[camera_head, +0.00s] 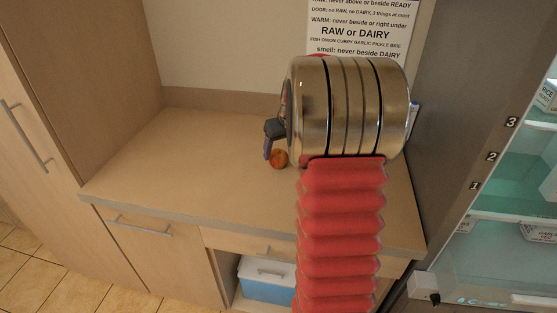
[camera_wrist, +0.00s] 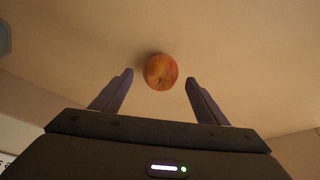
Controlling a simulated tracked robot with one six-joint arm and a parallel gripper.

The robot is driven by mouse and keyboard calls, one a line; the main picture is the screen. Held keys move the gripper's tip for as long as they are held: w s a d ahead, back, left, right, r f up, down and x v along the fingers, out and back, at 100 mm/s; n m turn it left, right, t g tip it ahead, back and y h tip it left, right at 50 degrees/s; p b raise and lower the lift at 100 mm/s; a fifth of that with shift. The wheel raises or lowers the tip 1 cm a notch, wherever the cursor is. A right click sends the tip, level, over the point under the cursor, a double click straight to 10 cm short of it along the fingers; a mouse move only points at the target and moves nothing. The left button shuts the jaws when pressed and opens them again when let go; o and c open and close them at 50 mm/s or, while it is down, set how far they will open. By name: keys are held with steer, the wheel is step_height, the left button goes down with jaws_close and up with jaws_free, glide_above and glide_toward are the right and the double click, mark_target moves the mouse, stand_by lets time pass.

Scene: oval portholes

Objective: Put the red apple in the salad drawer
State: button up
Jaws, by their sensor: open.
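A red apple (camera_head: 279,158) sits on the wooden counter, close to my gripper (camera_head: 267,149). In the wrist view the apple (camera_wrist: 161,71) lies just beyond and between the two fingertips of my gripper (camera_wrist: 159,78). The fingers are apart and nothing is held between them. Whether a finger touches the apple cannot be told. The salad drawer cannot be made out for certain; part of the open fridge (camera_head: 515,190) shows at the right edge. My arm hides the right part of the counter.
The counter (camera_head: 200,160) is clear left of the apple. A tall cabinet (camera_head: 100,60) stands at its left. A sign with rules (camera_head: 357,32) hangs on the back wall. A blue and white box (camera_head: 267,280) sits below the counter. Labelled containers (camera_head: 546,97) stand in the fridge.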

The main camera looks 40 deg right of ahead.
mark_target(280, 154)
steer(key=shift+w+f, duration=0.1)
steer(key=shift+f, duration=0.1)
steer(key=shift+x, duration=2.55)
steer(key=shift+c, duration=0.6)
steer(key=c, duration=1.2)
steer(key=shift+r, duration=0.15)
step_height(280, 154, up, 10)
steer(key=shift+f, duration=0.1)
